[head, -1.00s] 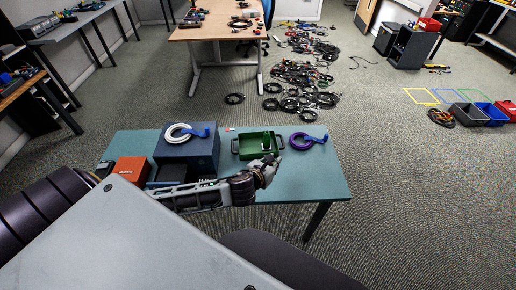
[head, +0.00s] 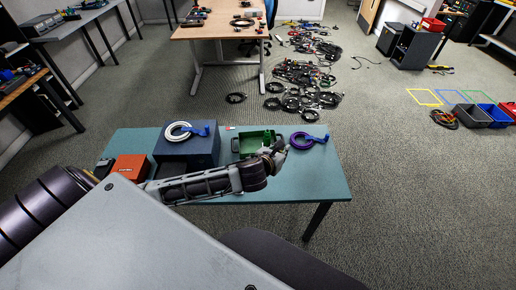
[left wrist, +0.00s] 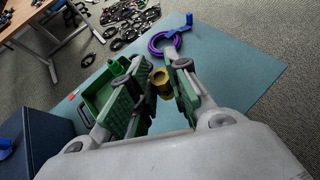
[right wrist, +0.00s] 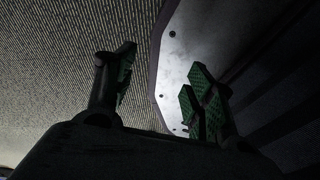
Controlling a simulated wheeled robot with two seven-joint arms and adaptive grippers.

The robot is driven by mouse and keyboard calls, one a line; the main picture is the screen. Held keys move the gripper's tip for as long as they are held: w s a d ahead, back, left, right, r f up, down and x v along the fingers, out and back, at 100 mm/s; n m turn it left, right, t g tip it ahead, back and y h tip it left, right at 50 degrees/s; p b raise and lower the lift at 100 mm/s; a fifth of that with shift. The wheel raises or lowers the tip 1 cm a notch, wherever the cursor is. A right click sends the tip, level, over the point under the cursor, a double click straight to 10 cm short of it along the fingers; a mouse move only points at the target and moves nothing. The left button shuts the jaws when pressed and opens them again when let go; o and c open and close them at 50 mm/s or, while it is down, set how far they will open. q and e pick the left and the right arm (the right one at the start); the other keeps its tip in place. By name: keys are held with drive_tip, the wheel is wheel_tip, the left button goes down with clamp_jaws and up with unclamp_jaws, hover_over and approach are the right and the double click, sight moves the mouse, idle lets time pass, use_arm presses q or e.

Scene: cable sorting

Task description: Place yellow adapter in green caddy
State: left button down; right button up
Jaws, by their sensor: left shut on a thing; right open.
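The yellow adapter (left wrist: 161,82) is a small yellow piece between the fingers of my left gripper (left wrist: 160,84). My left gripper is shut on it. In the head view the left gripper (head: 277,152) is at the right end of the green caddy (head: 249,142), and the adapter is hidden there. The green caddy is an open tray with dark handles, on the teal table. In the left wrist view the caddy (left wrist: 88,101) lies left of the fingers and is partly covered by one. My right gripper (right wrist: 160,78) is open and empty, away from the table.
A purple cable coil (head: 303,141) lies right of the caddy on the teal table (head: 315,180). A dark blue box (head: 200,155) with a white cable coil (head: 178,132) stands left of the caddy. An orange box (head: 130,168) is further left. The table's right part is clear.

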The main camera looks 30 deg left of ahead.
use_arm(q)
drive_tip(key=w+r+n+y+b, duration=0.1)
drive_tip(key=w+r, duration=0.7)
drive_tip(key=w+a+n+y+b, duration=0.1)
drive_tip(key=w+a+n+y, duration=0.2)
drive_tip(key=w+a, duration=0.3)
drive_tip(key=s+a+f+n+g+y, duration=0.3)
drive_tip(key=a+f+n+g+y, duration=0.3)
drive_tip(key=a+f, duration=0.8)
drive_tip(key=shift+s+f+n, duration=0.15)
drive_tip(key=shift+f+n, duration=0.15)
drive_tip(key=shift+n, duration=0.7)
use_arm(e)
drive_tip(key=d+f, duration=0.2)
drive_tip(key=shift+w+d+f, duration=0.25)
drive_tip(key=shift+w+d, duration=0.15)
